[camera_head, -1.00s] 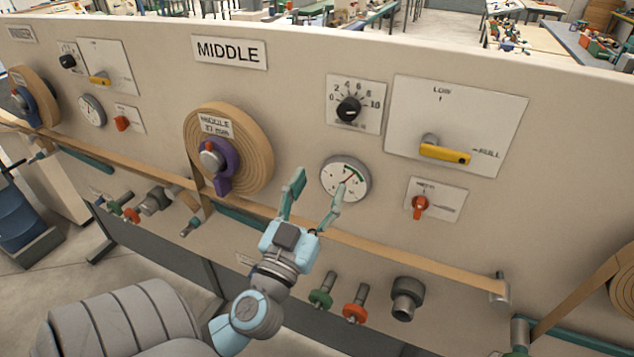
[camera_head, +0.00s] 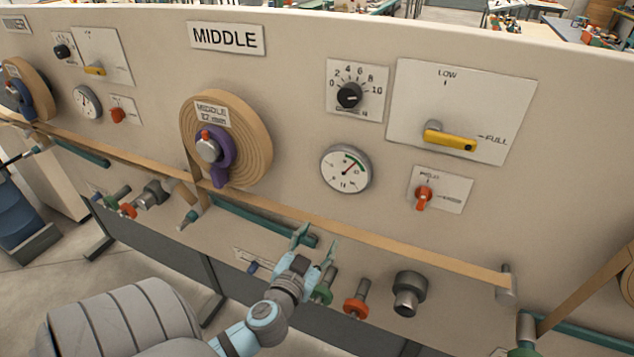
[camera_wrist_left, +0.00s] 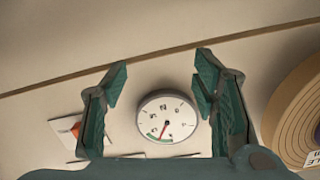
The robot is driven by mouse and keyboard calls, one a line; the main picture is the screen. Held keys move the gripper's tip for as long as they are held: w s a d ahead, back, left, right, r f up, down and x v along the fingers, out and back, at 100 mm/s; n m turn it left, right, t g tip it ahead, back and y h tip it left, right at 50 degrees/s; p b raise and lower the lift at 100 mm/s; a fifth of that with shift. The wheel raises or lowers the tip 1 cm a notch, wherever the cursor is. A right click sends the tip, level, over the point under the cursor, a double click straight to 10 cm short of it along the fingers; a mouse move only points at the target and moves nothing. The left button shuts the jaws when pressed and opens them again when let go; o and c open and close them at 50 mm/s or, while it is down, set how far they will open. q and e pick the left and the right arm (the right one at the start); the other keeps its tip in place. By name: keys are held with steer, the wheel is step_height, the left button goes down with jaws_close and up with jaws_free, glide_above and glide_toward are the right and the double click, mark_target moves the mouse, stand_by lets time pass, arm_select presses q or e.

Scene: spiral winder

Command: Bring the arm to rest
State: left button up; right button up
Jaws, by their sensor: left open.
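My left gripper (camera_head: 316,250) is open and empty. In the head view it is low in front of the panel, below the paper strip (camera_head: 380,242) and above the green and red knobs. The left wrist view shows its two green fingers (camera_wrist_left: 162,95) spread apart, with the dial gauge (camera_wrist_left: 167,117) visible between them and nothing gripped. In the head view the gauge (camera_head: 345,169) is above the gripper, clear of it. My right gripper is not in view.
The panel carries a paper roll (camera_head: 250,150) with a purple clamp (camera_head: 219,168), a yellow lever (camera_head: 450,137), a red switch (camera_head: 424,197) and a black knob (camera_head: 349,95). A green knob (camera_head: 325,287), a red knob (camera_head: 357,300) and a grey fitting (camera_head: 408,292) stick out near the gripper.

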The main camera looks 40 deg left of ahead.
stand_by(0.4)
arm_select(q)
steer(key=s+f+m+g+h, duration=0.15)
steer(key=s+f+g, duration=0.35)
steer(key=f, duration=0.9)
steer(key=s+f+m+g+h, duration=0.1)
steer(key=s+f+m+g, duration=0.15)
steer(key=s+f, duration=0.75)
steer(key=s+d+f+n+g+h, duration=0.1)
steer(key=s+d+f+g, duration=0.2)
steer(key=s+f, duration=0.6)
steer(key=s+d+f+n+g+h, duration=0.1)
steer(key=s+d+f+g, duration=0.2)
steer(key=s+d+f, duration=0.3)
steer(key=s+f, duration=0.4)
steer(key=s, duration=0.1)
steer(key=shift+g, duration=0.35)
steer(key=shift+d+h, duration=0.1)
steer(key=shift+h, duration=0.15)
